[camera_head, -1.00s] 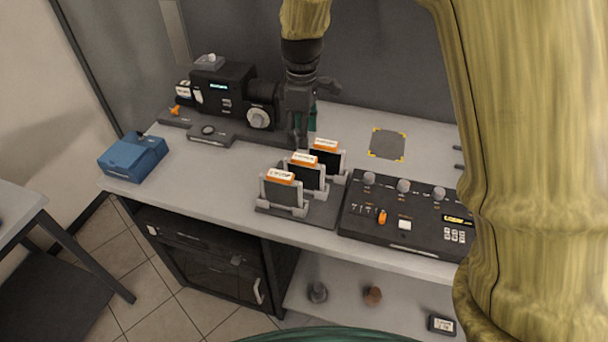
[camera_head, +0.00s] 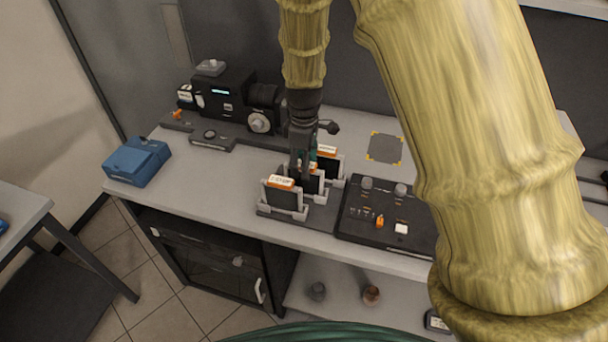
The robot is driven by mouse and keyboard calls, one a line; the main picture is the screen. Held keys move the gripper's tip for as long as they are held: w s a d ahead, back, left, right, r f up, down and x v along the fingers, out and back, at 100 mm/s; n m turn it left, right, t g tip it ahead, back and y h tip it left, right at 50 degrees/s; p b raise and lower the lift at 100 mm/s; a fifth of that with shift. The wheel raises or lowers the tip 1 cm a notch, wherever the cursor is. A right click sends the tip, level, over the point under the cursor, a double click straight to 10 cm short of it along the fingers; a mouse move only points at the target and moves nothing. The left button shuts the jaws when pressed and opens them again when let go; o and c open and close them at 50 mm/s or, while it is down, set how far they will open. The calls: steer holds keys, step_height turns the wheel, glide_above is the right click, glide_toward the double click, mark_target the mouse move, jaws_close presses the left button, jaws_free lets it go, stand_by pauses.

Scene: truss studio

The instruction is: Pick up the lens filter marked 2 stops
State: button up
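Three dark lens filters with orange-and-white top labels stand upright in a grey rack (camera_head: 268,211) on the bench. The front filter (camera_head: 283,197) and the rear filter (camera_head: 330,163) show clearly. The middle filter (camera_head: 317,184) is mostly hidden behind my gripper (camera_head: 303,172). The label writing is too small to read, so I cannot tell which is marked 2 stops. My gripper points down at the middle filter, its fingers over the label. Whether they touch it or are closed on it cannot be seen.
A camera (camera_head: 228,98) stands on a rail at the back left. A blue box (camera_head: 137,162) sits at the bench's left end. A control panel (camera_head: 385,218) is right of the rack. A grey square with yellow corners (camera_head: 385,147) lies clear behind it.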

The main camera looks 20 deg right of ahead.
steer(key=shift+f, duration=0.5)
jaws_close()
